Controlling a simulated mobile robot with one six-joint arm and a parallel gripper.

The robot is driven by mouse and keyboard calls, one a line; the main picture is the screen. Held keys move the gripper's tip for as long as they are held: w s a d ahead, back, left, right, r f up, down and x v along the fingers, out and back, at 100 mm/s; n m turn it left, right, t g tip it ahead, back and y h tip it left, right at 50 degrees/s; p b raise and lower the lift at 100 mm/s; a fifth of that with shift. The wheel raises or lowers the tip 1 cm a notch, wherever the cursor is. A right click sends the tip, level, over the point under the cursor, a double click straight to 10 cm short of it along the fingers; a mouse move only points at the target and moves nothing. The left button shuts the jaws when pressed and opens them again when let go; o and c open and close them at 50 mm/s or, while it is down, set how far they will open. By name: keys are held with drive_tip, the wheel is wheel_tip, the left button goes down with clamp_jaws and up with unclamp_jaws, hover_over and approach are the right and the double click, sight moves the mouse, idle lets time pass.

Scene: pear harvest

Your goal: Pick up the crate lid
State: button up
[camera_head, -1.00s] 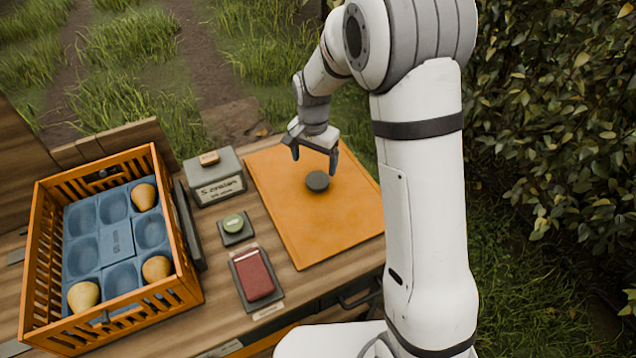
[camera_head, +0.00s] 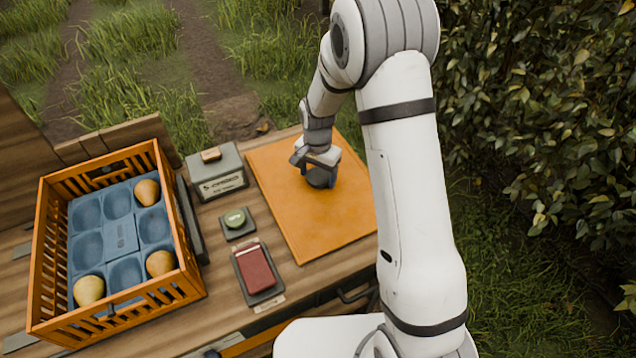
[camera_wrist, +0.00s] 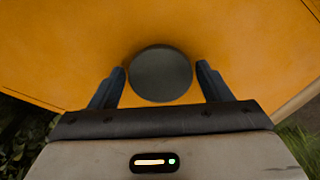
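The crate lid (camera_head: 310,218) is a flat orange panel lying on the wooden bench, with a dark round knob (camera_head: 321,179) on top. My gripper (camera_head: 317,165) is down over the knob. In the wrist view the knob (camera_wrist: 160,74) sits between the two fingers of my gripper (camera_wrist: 161,82), with the orange lid (camera_wrist: 70,45) filling the background. The fingers are apart, with a narrow gap to the knob on each side. The orange crate (camera_head: 55,240) stands at the left, uncovered, with a blue insert (camera_head: 121,235) and three pears in it.
Between crate and lid stand a grey labelled box (camera_head: 216,172), a small green round item on a dark base (camera_head: 234,218) and a red block on a dark tray (camera_head: 255,268). A leafy hedge (camera_head: 545,130) borders the right side. Grass lies behind the bench.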

drive_tip(key=c, duration=0.9)
drive_tip(key=shift+r, duration=0.15)
